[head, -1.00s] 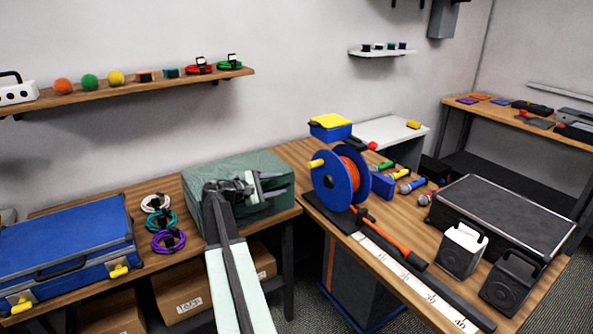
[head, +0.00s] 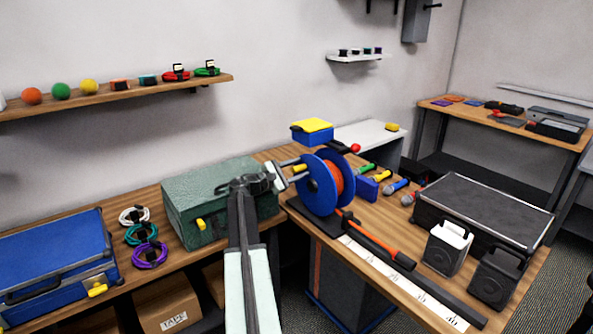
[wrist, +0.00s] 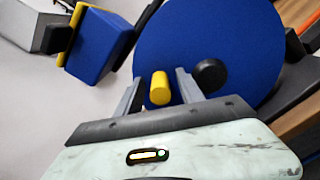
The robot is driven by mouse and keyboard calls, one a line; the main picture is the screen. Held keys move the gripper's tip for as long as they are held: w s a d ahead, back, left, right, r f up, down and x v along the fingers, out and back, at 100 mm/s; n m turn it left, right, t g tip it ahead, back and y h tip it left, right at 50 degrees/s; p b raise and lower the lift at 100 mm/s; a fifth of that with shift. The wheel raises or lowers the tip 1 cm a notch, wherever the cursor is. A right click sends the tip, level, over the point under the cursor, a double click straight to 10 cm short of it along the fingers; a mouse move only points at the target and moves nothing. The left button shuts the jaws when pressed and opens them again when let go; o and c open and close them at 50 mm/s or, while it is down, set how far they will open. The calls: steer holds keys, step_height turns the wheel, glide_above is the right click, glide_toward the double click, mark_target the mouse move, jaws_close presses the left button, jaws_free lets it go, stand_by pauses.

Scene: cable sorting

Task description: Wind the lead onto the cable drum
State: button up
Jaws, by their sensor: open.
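The cable drum (head: 317,187) has blue flanges and stands on a dark base on the right bench. Orange lead (head: 338,178) shows between its flanges, and a stretch of lead (head: 364,229) runs from it along the bench towards the front right. A yellow crank handle (head: 299,168) sticks out from the drum's left face. My gripper (head: 282,175) is open at this handle. In the wrist view the yellow handle (wrist: 160,88) lies between my spread fingers (wrist: 160,91), with gaps visible. A round black hub (wrist: 210,75) shows right of the fingers.
A blue box with a yellow top (head: 312,131) stands behind the drum. A white measuring strip (head: 385,270) lies along the bench front. Microphones, speakers (head: 446,247) and a black case (head: 485,208) fill the right. A green case (head: 190,195) stands left of my arm.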

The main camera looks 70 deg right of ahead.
jaws_close()
steer(key=shift+a, duration=0.1)
stand_by(1.3)
